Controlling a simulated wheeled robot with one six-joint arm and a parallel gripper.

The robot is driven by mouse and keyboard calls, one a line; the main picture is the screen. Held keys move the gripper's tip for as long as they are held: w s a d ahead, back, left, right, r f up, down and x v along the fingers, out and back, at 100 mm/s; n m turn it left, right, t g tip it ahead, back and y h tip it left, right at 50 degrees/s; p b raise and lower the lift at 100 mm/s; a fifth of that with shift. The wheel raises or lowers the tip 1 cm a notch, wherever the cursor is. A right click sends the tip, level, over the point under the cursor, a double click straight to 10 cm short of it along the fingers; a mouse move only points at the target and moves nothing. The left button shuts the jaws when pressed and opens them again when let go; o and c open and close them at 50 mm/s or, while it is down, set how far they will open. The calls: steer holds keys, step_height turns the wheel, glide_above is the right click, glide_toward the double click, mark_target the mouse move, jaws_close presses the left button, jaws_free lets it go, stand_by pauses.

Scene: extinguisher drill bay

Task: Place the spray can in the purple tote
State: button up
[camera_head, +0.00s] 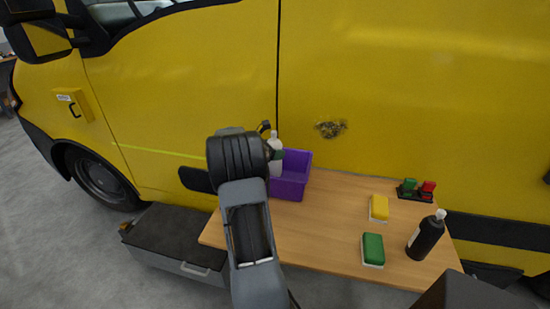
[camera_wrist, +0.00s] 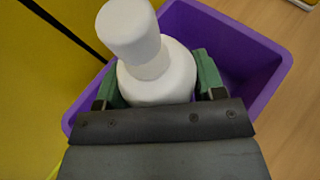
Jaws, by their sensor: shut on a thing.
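A white bottle-shaped can (camera_head: 275,142) with a white cap is between the fingers of my gripper (camera_head: 272,157). In the wrist view, the white can (camera_wrist: 160,75) is upright between the two green fingers of my gripper (camera_wrist: 158,85), which is shut on it. The purple tote (camera_head: 291,180) stands at the back left of the wooden table. In the wrist view, the purple tote (camera_wrist: 232,28) lies behind and below the can, which overlaps its opening. The can's lower part is hidden, so I cannot tell whether it touches the tote's floor.
A yellow sponge (camera_head: 378,207), a green sponge (camera_head: 373,248) and a black bottle (camera_head: 426,236) stand on the right of the table (camera_head: 322,235). A black holder (camera_head: 413,196) with green and red items is behind them. A yellow van (camera_head: 400,80) stands close behind the table.

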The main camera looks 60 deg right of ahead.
steer(key=shift+f, duration=1.85)
steer(key=shift+f, duration=0.25)
steer(key=o, duration=1.1)
steer(key=shift+r, duration=0.1)
